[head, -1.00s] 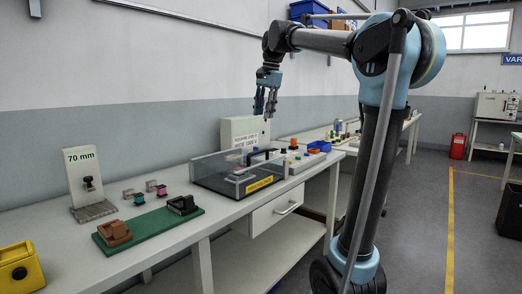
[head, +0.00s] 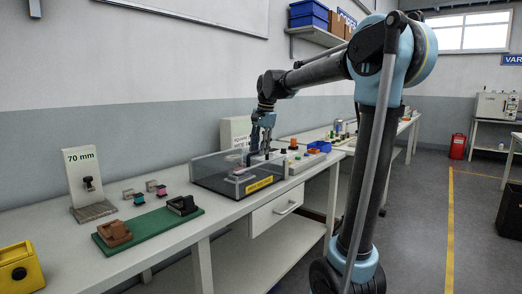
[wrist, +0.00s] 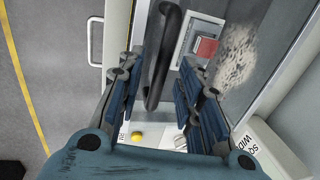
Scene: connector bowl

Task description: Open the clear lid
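The clear lid (head: 222,166) covers the dark-based box on the bench, and it looks shut. Its black handle (wrist: 163,50) shows in the wrist view as a bar along the lid's edge. My gripper (head: 260,150) points down at the right part of the lid. In the wrist view my gripper (wrist: 160,88) has its two blue-padded fingers apart, one on each side of the handle. A gap shows beside the handle, so the fingers do not look closed on it. A red block (wrist: 206,47) and a pale speckled patch show through the lid.
The white sign box (head: 236,130) stands behind the lid. A blue bin (head: 320,146) and several small coloured parts lie to the right. A green board (head: 150,228) with brown and black blocks is to the left. A drawer handle (wrist: 95,41) is at the bench front.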

